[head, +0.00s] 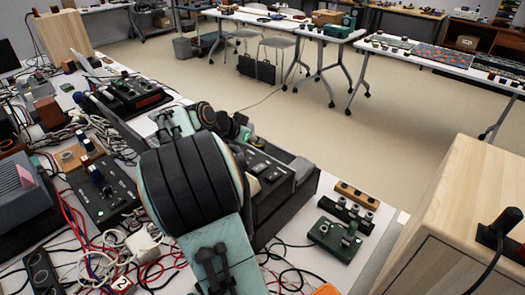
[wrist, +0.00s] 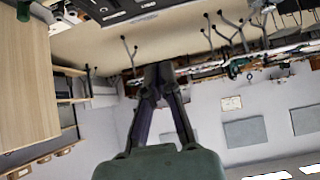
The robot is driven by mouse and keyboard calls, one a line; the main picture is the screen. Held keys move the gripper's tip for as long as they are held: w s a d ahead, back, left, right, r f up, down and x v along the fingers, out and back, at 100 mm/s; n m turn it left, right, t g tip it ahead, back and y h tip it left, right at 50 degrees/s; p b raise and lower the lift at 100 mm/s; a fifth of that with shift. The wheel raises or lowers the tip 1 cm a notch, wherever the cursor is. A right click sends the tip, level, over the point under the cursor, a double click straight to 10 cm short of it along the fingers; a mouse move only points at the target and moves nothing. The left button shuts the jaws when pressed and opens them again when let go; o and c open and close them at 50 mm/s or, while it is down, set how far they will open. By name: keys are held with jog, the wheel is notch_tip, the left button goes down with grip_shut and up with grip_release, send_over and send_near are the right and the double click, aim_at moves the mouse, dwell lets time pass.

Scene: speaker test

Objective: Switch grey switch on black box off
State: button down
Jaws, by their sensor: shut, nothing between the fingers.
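A black box (head: 275,196) with small controls on its top stands on the white table, just right of my arm in the head view. My arm covers its left part, and I cannot make out the grey switch or its position. A dark panel (wrist: 118,10) with small controls shows at the top edge of the wrist view; I cannot tell if it is the same box. My gripper (wrist: 158,72) is shut and empty in the wrist view, with its fingertips together. In the head view my arm largely hides the gripper, and I see no contact with the box.
Another black box with knobs (head: 104,190) stands left of my arm among tangled cables. A green device (head: 338,236) and a brown block with knobs (head: 356,195) lie on the right. A large wooden cabinet (head: 468,215) stands at the right. Open floor lies beyond the table.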

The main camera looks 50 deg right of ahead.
jog(key=d+r+v, duration=0.1)
jog(key=v, duration=0.5)
jog(key=shift+a+r, duration=0.1)
jog(key=shift+a, duration=0.05)
